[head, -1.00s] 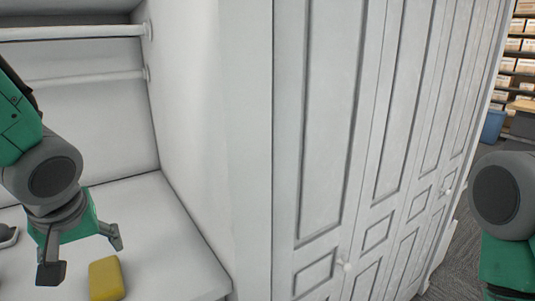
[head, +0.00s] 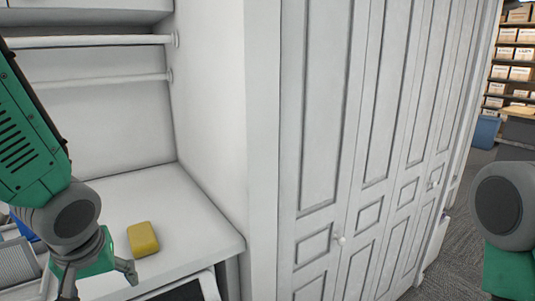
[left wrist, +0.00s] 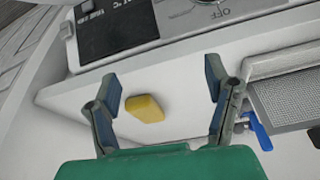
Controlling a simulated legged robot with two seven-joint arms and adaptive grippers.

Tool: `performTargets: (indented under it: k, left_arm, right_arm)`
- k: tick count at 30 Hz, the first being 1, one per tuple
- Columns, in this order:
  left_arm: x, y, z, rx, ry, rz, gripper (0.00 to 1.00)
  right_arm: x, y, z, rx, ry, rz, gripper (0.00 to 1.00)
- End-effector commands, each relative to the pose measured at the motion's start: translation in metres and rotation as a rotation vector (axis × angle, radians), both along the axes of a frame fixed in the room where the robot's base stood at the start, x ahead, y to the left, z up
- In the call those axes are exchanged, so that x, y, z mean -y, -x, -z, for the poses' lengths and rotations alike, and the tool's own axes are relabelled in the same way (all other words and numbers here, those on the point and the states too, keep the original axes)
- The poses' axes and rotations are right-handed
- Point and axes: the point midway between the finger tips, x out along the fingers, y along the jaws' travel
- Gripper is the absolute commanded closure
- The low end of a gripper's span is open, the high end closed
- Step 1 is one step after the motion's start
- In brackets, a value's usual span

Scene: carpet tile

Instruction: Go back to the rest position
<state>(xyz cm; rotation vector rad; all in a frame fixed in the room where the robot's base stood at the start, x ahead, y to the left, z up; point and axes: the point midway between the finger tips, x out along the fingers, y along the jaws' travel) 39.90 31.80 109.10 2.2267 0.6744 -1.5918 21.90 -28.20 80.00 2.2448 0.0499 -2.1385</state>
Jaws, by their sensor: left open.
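My left gripper (head: 98,280) is at the lower left of the head view, partly cut off by the bottom edge. In the left wrist view its two fingers (left wrist: 162,92) are spread apart with nothing held. A yellow block (head: 143,239) lies on the white shelf, to the right of the gripper in the head view. In the left wrist view the yellow block (left wrist: 145,108) shows between the fingers, apart from them and beyond them. My right arm shows at the right edge of the head view, but its gripper is out of the picture.
The white shelf (head: 190,218) is bare around the block. A grey mesh tray (head: 15,262) is at the far left, with a blue-handled item beside it in the wrist view (left wrist: 258,130). Tall white cabinet doors (head: 322,110) stand in the middle. Carpet floor (head: 465,215) is clear at right.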

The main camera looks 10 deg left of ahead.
Motion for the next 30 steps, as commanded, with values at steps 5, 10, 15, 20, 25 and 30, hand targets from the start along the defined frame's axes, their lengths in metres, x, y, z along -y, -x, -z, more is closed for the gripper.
performTargets:
  k: [5, 10, 15, 20, 25, 30]
  left_arm:
    - [0.009, 0.01, 0.056, -0.049, 0.026, 0.087, 0.29]
    - [0.02, 0.026, 0.127, -0.106, 0.058, 0.195, 0.29]
    - [0.032, 0.062, 0.225, -0.173, 0.093, 0.339, 0.29]
    - [0.038, 0.114, 0.309, -0.225, 0.104, 0.469, 0.29]
    - [0.038, 0.162, 0.362, -0.263, 0.093, 0.572, 0.29]
    - [0.036, 0.182, 0.381, -0.276, 0.082, 0.618, 0.29]
  right_arm:
    - [0.0, 0.0, 0.014, 0.0, 0.0, 0.0, 0.29]
    - [0.0, 0.001, 0.029, -0.001, 0.0, 0.0, 0.29]
    - [0.0, 0.001, 0.052, -0.001, 0.0, 0.0, 0.29]
    - [0.0, 0.001, 0.073, -0.001, 0.0, 0.0, 0.29]
    - [0.0, 0.001, 0.087, -0.001, 0.0, 0.0, 0.29]
    - [0.0, 0.001, 0.091, -0.001, 0.0, 0.0, 0.29]
